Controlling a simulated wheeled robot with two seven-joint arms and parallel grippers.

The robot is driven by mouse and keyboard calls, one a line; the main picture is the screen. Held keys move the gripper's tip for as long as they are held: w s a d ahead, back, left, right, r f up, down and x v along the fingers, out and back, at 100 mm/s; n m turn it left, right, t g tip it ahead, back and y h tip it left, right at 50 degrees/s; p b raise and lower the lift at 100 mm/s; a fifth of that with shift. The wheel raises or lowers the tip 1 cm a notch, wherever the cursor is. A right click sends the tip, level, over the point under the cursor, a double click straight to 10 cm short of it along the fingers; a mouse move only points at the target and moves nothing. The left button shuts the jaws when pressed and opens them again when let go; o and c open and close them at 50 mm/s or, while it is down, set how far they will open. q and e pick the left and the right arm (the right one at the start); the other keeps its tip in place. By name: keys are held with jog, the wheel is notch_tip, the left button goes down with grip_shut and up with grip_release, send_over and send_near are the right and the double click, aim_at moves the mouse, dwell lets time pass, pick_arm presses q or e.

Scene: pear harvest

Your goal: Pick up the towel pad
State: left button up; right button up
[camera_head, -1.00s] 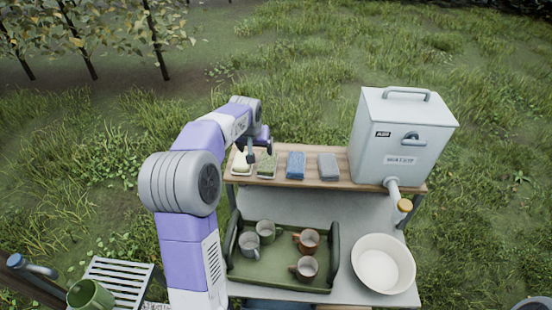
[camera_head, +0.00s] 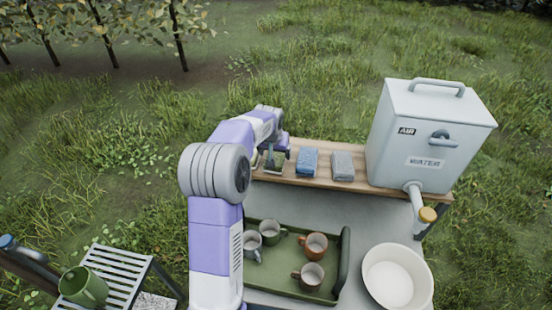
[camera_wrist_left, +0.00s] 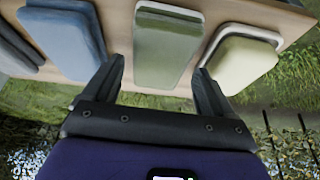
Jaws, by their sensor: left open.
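Several pads lie in a row on the wooden shelf; I cannot tell for sure which is the towel pad. The green pad (camera_head: 278,160) is partly covered by my left gripper (camera_head: 269,162). In the left wrist view the green pad (camera_wrist_left: 168,48) lies between and just beyond the fingertips of my open, empty left gripper (camera_wrist_left: 160,68). The blue pad (camera_head: 307,163) is right of it in the head view, then the grey pad (camera_head: 342,167). A cream pad (camera_wrist_left: 242,62) shows close to one finger in the left wrist view. My right gripper is out of view.
A large water box (camera_head: 425,135) with a spout stands at the shelf's right end. Below are a green tray (camera_head: 343,265) holding several mugs and a white bowl (camera_head: 400,255). A slatted stand (camera_head: 125,262) with a green mug is at lower left.

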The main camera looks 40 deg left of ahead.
aim_at(276, 156)
pick_arm(q)
jog(key=shift+x, duration=1)
jog(key=c, duration=0.8)
notch_tip(276, 156, up, 10)
jog(key=shift+p, duration=0.3)
